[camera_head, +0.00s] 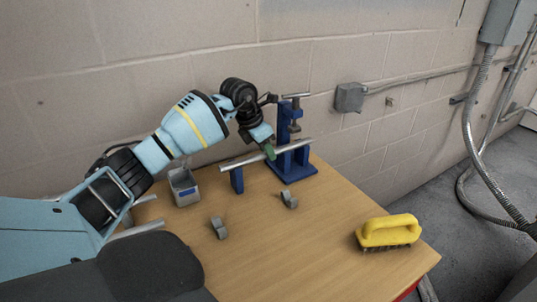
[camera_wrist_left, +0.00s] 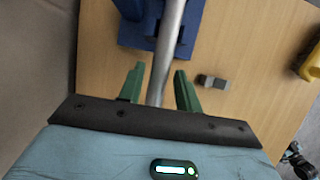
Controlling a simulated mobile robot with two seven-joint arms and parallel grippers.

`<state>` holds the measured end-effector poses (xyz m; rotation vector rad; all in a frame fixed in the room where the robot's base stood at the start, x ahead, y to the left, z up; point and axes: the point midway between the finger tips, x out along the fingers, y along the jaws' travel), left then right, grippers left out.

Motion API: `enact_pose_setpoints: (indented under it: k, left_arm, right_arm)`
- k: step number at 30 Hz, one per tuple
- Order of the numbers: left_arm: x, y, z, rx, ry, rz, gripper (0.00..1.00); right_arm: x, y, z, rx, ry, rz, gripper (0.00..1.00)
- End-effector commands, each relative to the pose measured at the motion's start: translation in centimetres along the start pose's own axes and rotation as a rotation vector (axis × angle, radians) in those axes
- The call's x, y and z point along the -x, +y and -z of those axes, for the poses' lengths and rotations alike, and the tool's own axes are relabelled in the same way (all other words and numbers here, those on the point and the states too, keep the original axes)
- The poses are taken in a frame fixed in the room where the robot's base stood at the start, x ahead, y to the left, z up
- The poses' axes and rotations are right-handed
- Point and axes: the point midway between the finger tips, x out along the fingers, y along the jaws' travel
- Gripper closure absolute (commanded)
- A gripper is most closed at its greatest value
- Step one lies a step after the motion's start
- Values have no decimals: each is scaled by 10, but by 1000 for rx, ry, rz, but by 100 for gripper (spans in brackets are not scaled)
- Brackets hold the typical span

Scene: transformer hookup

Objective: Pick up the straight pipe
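The straight pipe (camera_head: 240,159) is a grey metal tube. It lies across a blue vise (camera_head: 290,160) and a small blue support block (camera_head: 237,180) near the wall side of the table. My left gripper (camera_head: 268,151) is over the middle of the pipe, pointing down. In the left wrist view the pipe (camera_wrist_left: 172,30) runs between the two green fingers of the left gripper (camera_wrist_left: 159,75), with a narrow gap on each side, so the fingers are open around it. The blue vise base (camera_wrist_left: 135,38) shows beyond the fingers. My right gripper is not in view.
A small grey bin (camera_head: 185,187) stands left of the support block. Two small grey clamp pieces (camera_head: 219,228) (camera_head: 289,199) lie on the wooden table (camera_head: 300,255). A yellow brush (camera_head: 389,231) sits at the right edge. The block wall is close behind the vise.

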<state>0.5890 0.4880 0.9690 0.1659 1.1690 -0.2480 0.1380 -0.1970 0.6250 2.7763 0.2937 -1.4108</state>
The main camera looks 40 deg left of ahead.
Motion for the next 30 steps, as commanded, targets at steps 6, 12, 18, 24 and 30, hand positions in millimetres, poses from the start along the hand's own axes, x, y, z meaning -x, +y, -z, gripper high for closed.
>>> enact_pose_setpoints:
  k: [6,12,18,24,30]
  left_arm:
    - [0,0,0,0,0,0,95]
    - [1,0,0,0,-2,-1,100]
    - [3,0,-1,0,-2,-1,100]
    - [16,1,-7,-1,-4,-2,100]
    - [33,-10,-14,-5,0,0,100]
  right_arm:
    - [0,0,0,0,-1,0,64]
    - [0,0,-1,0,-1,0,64]
    - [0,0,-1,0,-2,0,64]
    - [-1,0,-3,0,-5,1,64]
    - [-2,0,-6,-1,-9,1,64]
